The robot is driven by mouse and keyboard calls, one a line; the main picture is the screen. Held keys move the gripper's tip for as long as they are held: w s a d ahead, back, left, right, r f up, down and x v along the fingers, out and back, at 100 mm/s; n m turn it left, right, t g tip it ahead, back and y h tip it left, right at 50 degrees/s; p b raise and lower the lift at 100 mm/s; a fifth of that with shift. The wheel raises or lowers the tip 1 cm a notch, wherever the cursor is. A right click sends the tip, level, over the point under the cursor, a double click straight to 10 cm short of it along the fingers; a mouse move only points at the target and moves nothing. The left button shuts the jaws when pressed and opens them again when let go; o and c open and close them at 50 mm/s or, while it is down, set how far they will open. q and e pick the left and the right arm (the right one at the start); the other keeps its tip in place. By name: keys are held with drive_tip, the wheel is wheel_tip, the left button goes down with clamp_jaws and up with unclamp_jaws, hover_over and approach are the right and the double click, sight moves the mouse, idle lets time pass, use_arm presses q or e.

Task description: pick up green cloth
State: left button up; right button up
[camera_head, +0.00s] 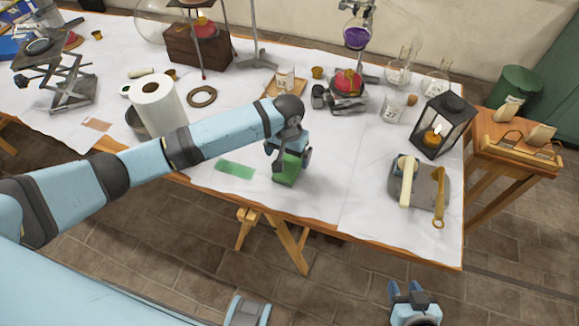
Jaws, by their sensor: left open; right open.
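A folded green piece (286,172), which looks like the green cloth, is on the white-covered table near its front edge. My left gripper (290,160) points down right over it, open, with its fingers around or just above its upper part; I cannot tell if they touch it. A flat, thin green sheet (235,170) lies on the table just left of it; I cannot tell if it is cloth. My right gripper (410,290) is open and empty at the bottom of the view, low in front of the table.
A paper roll (158,103) stands behind my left forearm. A lantern (443,125) with a lit candle and a grey bag-like item (419,187) are at the right. Glass flasks (397,75) stand behind. The tabletop just right of the gripper is clear.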

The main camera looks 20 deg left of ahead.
sight(289, 166)
use_arm(q)
wheel_tip(289, 166, down, 6)
drive_tip(key=shift+w+r, duration=0.15)
drive_tip(key=shift+c, duration=0.2)
drive_tip(key=c, duration=0.9)
